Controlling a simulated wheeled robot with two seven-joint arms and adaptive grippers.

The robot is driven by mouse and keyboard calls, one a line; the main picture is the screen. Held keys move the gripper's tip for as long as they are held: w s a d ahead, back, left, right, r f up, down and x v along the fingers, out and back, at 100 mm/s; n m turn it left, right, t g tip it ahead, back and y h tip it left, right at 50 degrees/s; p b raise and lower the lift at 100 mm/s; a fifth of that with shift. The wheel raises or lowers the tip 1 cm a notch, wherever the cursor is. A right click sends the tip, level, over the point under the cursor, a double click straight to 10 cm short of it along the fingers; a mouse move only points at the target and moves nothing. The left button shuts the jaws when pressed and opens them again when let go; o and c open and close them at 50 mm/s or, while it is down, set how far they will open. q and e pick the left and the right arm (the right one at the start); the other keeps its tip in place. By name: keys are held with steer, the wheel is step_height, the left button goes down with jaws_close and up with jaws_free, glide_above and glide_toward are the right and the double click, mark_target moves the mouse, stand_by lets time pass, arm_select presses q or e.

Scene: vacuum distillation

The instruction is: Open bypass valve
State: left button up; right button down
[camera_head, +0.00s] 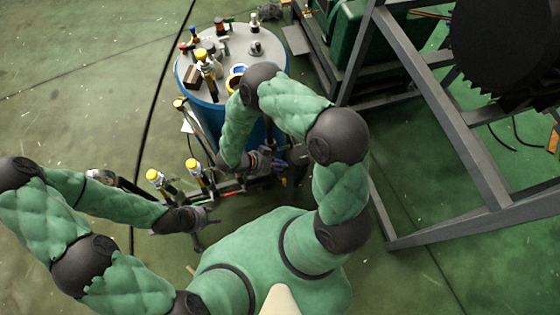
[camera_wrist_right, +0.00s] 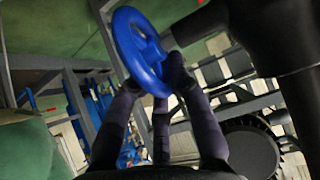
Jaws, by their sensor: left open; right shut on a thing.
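A blue handwheel (camera_wrist_right: 128,55) shows in the right wrist view, tilted, with a dark pipe beside it. My right gripper (camera_wrist_right: 153,84) is shut on the wheel's rim, its dark fingers at the lower edge. In the head view, my right gripper (camera_head: 274,163) is low beside the blue drum, and my arm hides much of that spot. I cannot make out the wheel there. My left gripper (camera_head: 203,218) is open and empty, to the lower left, apart from the yellow-topped fittings.
A blue drum (camera_head: 205,115) with a grey top carries several valves and gauges. Yellow-topped fittings (camera_head: 155,176) stand on low piping at its front left. A grey metal frame (camera_head: 455,222) with a big dark disc (camera_head: 505,45) stands at right. Green floor at left is mostly clear.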

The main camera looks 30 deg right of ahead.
steer(key=shift+a+f+h, duration=0.15)
steer(key=shift+a+h, duration=0.1)
steer(key=shift+h, duration=0.55)
steer(key=shift+w+a+g+h+b, duration=0.15)
steer(key=shift+g+h+b, duration=0.25)
steer(key=shift+h+b, duration=0.45)
steer(key=h+b, duration=0.1)
steer(key=g+h+b, duration=0.1)
steer(key=h+b, duration=0.1)
steer(key=shift+a+f+h+b, duration=0.1)
steer(key=shift+a+h+b, duration=0.2)
steer(key=shift+a, duration=0.1)
steer(key=shift+w+a+h+b, duration=0.1)
steer(key=shift+h+b, duration=0.5)
steer(key=shift+h, duration=0.05)
steer(key=c, duration=1.1)
jaws_free()
steer(key=shift+c, duration=0.2)
steer(key=shift+r, duration=0.3)
